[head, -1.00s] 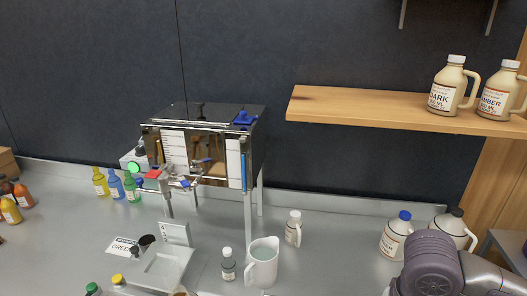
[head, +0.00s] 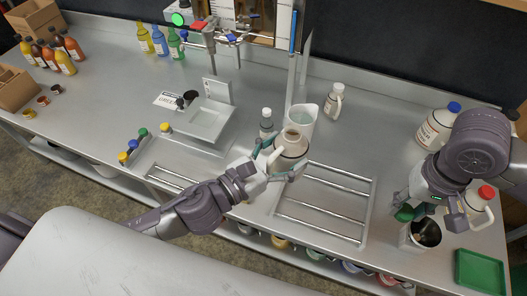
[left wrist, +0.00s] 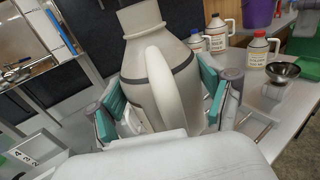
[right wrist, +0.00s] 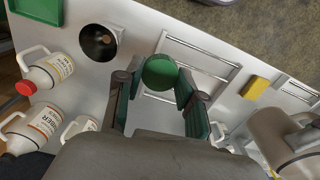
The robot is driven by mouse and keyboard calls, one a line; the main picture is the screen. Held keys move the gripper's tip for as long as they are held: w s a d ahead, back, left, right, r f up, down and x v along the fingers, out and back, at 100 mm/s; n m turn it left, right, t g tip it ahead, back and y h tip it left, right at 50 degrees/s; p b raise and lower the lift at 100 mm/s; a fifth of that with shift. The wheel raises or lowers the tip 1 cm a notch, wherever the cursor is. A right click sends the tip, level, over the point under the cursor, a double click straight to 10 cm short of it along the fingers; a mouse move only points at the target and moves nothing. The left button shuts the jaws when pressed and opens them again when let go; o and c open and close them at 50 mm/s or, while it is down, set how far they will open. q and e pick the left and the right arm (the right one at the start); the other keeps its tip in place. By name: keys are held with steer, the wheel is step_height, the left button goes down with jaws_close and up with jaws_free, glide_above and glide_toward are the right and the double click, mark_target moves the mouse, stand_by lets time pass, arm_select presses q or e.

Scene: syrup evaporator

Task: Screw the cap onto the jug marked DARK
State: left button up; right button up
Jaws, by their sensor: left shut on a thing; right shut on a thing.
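A cream jug (head: 291,150) with an open mouth stands upright near the rack in the head view. Its label is turned out of sight, so I cannot read DARK on it. My left gripper (head: 283,166) is shut around its body; the left wrist view shows the jug (left wrist: 150,65) with its handle facing that camera between the fingers. My right gripper (head: 411,207) is shut on a green cap (right wrist: 160,72), which also shows in the head view (head: 404,214). The cap is well to the right of the jug, apart from it, near the dark funnel.
A dark funnel in a white holder (head: 425,234), a red-capped jug (head: 478,204) and a green tray (head: 480,271) lie at right. A blue-capped jug (head: 435,130) stands behind. A white pitcher (head: 302,121) and small bottle (head: 266,127) are close behind the held jug. The barred rack (head: 325,207) is empty.

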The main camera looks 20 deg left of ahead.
arm_select(q)
steer(key=shift+w+d+r+m+g+h, duration=0.1)
steer(key=shift+w+d+m+g+h, duration=0.15)
steer(key=shift+d, duration=0.25)
steer(key=shift+w+d+r+m+g+h, duration=0.15)
steer(key=shift+d+m+g+h, duration=0.1)
steer(key=shift+d+h, duration=0.15)
steer(key=shift+f, duration=0.2)
steer(key=shift+r, duration=0.1)
arm_select(e)
steer(key=w+a+r, duration=0.6)
steer(key=a+r, duration=0.1)
steer(key=a, duration=0.4)
step_height(320, 180, up, 9)
steer(key=m, duration=0.2)
glide_above(302, 137)
steer(key=shift+r, duration=0.2)
steer(key=shift+f, duration=2)
steer(key=shift+f, duration=0.9)
